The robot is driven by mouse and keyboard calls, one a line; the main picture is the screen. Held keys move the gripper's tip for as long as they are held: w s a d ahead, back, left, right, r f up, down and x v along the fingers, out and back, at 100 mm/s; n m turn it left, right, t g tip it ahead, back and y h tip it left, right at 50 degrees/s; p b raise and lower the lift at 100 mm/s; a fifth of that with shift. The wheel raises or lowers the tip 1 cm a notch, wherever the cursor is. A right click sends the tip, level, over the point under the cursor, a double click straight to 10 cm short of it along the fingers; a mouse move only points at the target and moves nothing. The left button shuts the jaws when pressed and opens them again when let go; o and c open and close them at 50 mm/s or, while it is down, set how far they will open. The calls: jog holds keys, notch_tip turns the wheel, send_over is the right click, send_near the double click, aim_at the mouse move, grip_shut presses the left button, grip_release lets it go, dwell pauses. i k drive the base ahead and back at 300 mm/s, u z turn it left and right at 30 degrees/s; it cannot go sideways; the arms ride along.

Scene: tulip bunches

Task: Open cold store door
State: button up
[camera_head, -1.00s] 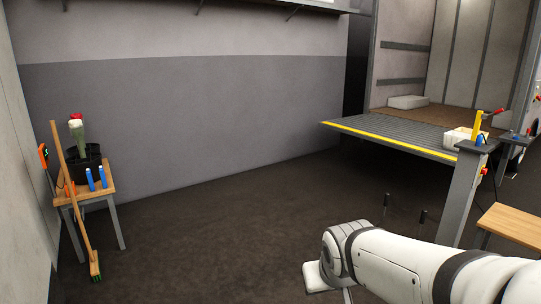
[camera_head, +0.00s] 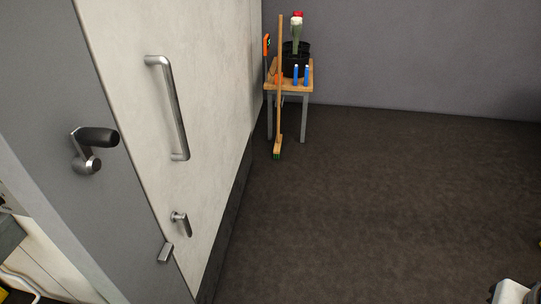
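The cold store door (camera_head: 205,60) is a pale panel at the left, flush in its grey frame (camera_head: 115,215) as far as I can see. A long metal bar handle (camera_head: 176,110) runs down it. A small metal latch (camera_head: 181,223) sits lower on the door, with a metal catch piece (camera_head: 166,253) beside it near the frame. A lever with a black grip (camera_head: 95,138) is mounted on the grey frame left of the bar handle. Only a white bit of my arm shows at the bottom right corner; my gripper is out of view.
The dark floor (camera_head: 390,200) is clear.

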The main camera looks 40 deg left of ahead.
aim_at(172, 76)
jog(key=u, duration=2.45)
